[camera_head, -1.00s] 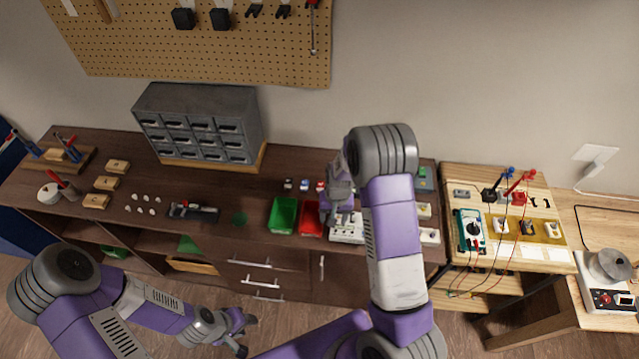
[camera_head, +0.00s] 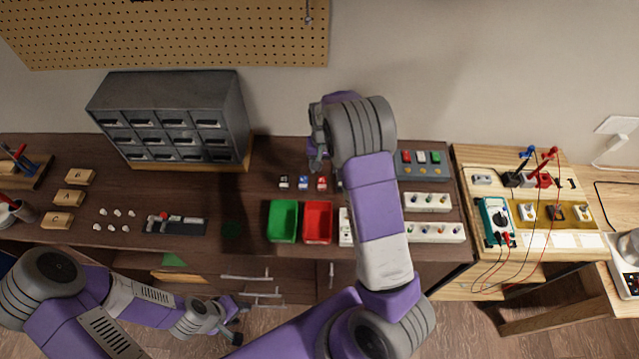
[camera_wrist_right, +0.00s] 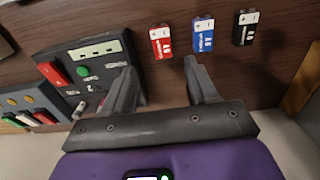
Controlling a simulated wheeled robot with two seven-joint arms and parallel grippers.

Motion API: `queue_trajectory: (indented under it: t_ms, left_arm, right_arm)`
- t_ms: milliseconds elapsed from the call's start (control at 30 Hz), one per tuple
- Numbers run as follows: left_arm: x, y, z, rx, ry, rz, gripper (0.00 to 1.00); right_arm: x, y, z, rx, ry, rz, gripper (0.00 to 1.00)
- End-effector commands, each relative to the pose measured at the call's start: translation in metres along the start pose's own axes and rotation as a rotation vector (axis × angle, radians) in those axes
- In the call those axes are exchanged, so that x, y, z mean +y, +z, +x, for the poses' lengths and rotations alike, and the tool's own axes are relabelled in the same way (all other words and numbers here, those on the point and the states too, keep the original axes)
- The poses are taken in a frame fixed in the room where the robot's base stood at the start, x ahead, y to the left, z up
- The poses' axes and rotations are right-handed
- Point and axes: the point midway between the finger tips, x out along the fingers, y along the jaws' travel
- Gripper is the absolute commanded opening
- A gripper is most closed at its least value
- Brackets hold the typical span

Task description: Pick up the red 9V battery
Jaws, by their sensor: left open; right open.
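The red 9V battery (camera_head: 322,184) lies on the dark bench top, at the right end of a row with a blue battery (camera_head: 302,183) and a black one (camera_head: 283,183). In the right wrist view the red battery (camera_wrist_right: 161,42) shows just beyond my right fingertips and between their lines, with the blue battery (camera_wrist_right: 203,36) close beside it and the black one (camera_wrist_right: 245,28) farther right. My right gripper (camera_wrist_right: 160,66) is open and empty. In the head view the right gripper (camera_head: 317,160) is just behind the red battery. My left gripper (camera_head: 233,322) is open and empty, low in front of the bench.
A green bin (camera_head: 283,236) and a red bin (camera_head: 318,238) stand in front of the batteries. A dark panel with coloured parts (camera_wrist_right: 85,60) sits close to the left finger in the wrist view. A grey drawer cabinet (camera_head: 170,112) stands at the back left.

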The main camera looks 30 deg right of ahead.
Motion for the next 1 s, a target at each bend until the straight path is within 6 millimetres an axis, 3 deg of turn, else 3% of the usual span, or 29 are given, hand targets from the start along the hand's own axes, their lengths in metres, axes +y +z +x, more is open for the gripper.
queue_trajectory:
  t_ms: [433,767,1000]
  left_arm:
    - [-0.001,0.000,0.002,0.000,0.000,0.000,0.43]
    - [-0.001,0.000,0.002,-0.001,0.000,0.000,0.43]
    - [-0.001,0.000,0.002,-0.001,0.000,0.000,0.43]
  right_arm:
    - [-0.005,0.005,0.059,-0.003,0.001,0.000,0.58]
    - [-0.006,0.004,0.065,0.001,-0.001,0.000,0.58]
    - [-0.006,0.005,0.065,0.000,-0.001,0.000,0.21]
